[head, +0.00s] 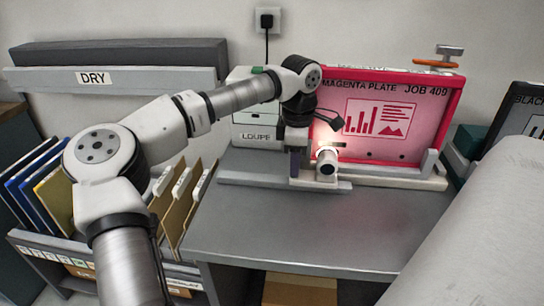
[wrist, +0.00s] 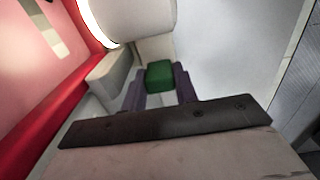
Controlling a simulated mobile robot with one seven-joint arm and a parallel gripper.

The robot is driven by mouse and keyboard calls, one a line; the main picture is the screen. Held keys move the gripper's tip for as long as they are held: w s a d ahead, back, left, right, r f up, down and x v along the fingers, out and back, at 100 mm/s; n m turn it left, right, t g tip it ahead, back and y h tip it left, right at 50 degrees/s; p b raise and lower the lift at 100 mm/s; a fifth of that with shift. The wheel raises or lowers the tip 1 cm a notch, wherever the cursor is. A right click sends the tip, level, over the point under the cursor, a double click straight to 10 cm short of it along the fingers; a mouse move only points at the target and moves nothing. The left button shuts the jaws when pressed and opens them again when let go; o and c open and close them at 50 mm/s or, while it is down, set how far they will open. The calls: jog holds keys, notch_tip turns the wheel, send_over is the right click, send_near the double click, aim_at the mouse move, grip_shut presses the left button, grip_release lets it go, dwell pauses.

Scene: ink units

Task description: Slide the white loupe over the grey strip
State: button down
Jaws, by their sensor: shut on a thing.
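The white loupe (head: 327,166) sits low in front of the magenta plate (head: 385,119), at the plate's left part; its white barrel (wrist: 135,18) fills the top of the wrist view. My gripper (head: 296,168) is just left of the barrel, pointing down. In the wrist view its purple fingers are shut on a green grip (wrist: 160,76) beside the barrel, which appears to belong to the loupe. A strip of grey and pale patches (wrist: 48,35), likely the grey strip, shows on the plate at the wrist view's top left. I cannot make it out in the head view.
A box labelled LOUPE (head: 258,136) stands behind my gripper. File folders (head: 178,205) fill a rack at left. A large pale rounded shape (head: 480,220) covers the right foreground. The grey tabletop (head: 300,230) in front is clear.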

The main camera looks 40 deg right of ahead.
jog(key=shift+s+d, duration=0.7)
jog(key=shift+s, duration=0.15)
jog(key=c, duration=1.1)
grip_release()
jog(key=shift+s+r, duration=0.1)
jog(key=shift+d, duration=0.1)
